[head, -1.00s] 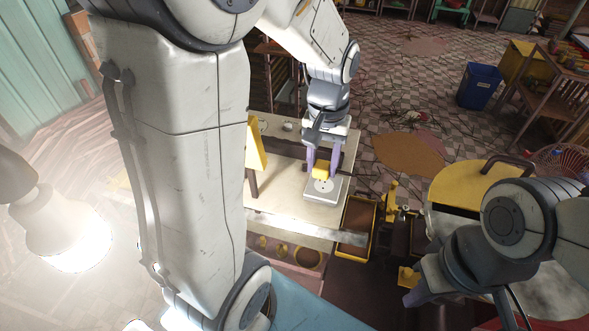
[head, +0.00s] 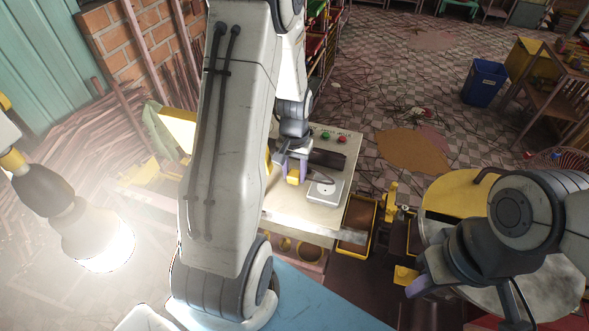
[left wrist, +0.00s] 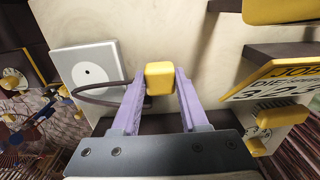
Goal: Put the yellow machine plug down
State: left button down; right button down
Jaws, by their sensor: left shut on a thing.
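The yellow plug (head: 294,176) is between the fingers of my left gripper (head: 292,172), which is shut on it. In the left wrist view the plug (left wrist: 159,77) sits between the purple fingertips (left wrist: 160,88), and a dark cable runs from beside it to the left. The white socket plate with a round face and dark centre hole (head: 325,190) lies to the right of the plug, apart from it; it also shows in the left wrist view (left wrist: 88,70). My right gripper (head: 418,285) is low on the right, and its fingers are partly hidden.
The pale panel (head: 285,205) around the plate has bare room. Green and red buttons (head: 334,137) are at its far edge. A yellow sign (left wrist: 280,80) stands to the right in the left wrist view. A yellow-rimmed tray (head: 357,218) and round yellow-topped machine (head: 455,195) stand right.

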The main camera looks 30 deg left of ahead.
pick_arm(q)
jog(key=shift+f, duration=0.1)
jog(key=shift+f+b, duration=0.5)
jog(key=shift+f, duration=0.05)
jog(key=shift+c, duration=2.1)
grip_release()
